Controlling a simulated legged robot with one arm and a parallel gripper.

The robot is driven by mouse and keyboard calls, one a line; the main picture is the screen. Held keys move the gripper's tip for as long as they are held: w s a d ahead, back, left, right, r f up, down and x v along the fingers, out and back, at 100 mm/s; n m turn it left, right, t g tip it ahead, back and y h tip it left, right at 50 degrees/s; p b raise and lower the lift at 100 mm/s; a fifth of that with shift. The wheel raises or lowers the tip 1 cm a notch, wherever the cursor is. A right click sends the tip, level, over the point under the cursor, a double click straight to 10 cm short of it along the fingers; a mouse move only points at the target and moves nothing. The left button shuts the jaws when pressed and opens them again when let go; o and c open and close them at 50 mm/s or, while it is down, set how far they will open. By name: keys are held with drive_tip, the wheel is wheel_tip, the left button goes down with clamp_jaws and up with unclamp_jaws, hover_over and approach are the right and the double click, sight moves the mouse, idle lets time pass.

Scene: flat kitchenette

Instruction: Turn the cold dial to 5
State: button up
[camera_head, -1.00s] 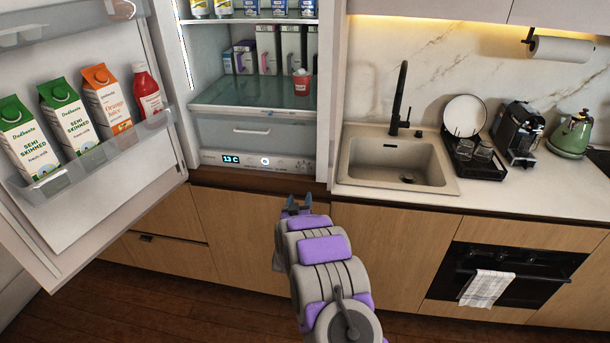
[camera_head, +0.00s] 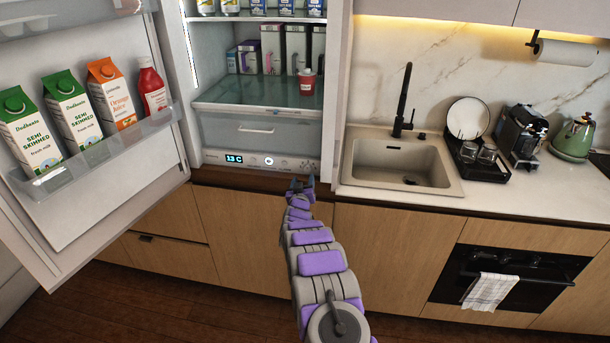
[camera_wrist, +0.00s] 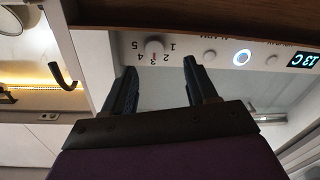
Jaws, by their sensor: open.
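A reddish mark shows near the 3, but I cannot read the setting surely. The panel (camera_head: 215,157) runs along the bottom of the open fridge in the head view, with a "13 C" display (camera_head: 234,159). My gripper (camera_head: 301,184) is just below the panel's right end. In the wrist view its two dark fingers (camera_wrist: 160,75) are apart and empty, with the dial showing beyond and between them.
The open fridge door (camera_head: 100,190) with cartons stands at the left. Wooden cabinet fronts (camera_head: 240,235) lie below. The sink (camera_head: 400,160) is to the right.

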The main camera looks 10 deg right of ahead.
sight(307, 170)
drive_tip(key=shift+w, duration=0.4)
drive_tip(key=shift+w+d+b, duration=0.35)
drive_tip(key=shift+w+d, duration=0.75)
drive_tip(key=shift+w, duration=0.55)
drive_tip(key=shift+w+a+b, duration=0.25)
drive_tip(key=shift+w+b, duration=0.2)
drive_tip(key=shift+w, duration=0.1)
drive_tip(key=shift+w+d+r, duration=0.1)
drive_tip(key=shift+w, duration=0.05)
drive_tip(key=shift+d, duration=0.1)
drive_tip(key=shift+d, duration=0.1)
